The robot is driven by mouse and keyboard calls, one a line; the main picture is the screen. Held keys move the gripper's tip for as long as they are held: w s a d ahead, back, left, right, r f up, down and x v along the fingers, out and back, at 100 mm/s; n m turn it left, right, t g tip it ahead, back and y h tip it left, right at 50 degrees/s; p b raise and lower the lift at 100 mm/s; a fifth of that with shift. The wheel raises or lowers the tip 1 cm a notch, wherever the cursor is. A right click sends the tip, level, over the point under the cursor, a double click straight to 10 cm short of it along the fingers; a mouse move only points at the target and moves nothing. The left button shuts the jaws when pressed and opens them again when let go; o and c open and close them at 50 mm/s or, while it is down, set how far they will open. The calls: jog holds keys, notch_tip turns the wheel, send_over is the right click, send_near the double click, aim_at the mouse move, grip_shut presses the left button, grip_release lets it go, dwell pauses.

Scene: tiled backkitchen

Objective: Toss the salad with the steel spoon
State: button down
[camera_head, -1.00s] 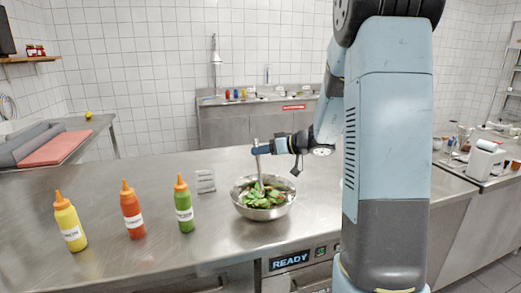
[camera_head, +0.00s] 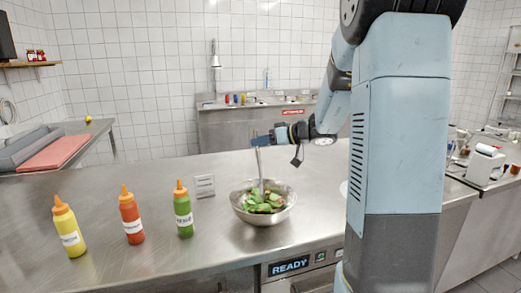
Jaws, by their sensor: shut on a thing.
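The salad (camera_head: 263,199) of green leaves with some red bits lies in a steel bowl (camera_head: 263,219) on the steel counter. The steel spoon (camera_head: 260,170) stands nearly upright, its lower end among the leaves and hidden by them. My gripper (camera_head: 259,141) is above the bowl, reaching in from the right, and is shut on the upper end of the spoon's handle. The bowl stands upright and my gripper is clear of its rim.
A small label card (camera_head: 204,186) is between the green bottle and the bowl. The counter's front edge, above a READY display (camera_head: 289,265), is close. The counter behind is clear.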

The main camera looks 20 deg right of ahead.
notch_tip(320, 180, up, 9)
dwell(0.9)
jog(key=shift+s+a, duration=0.1)
dwell(0.8)
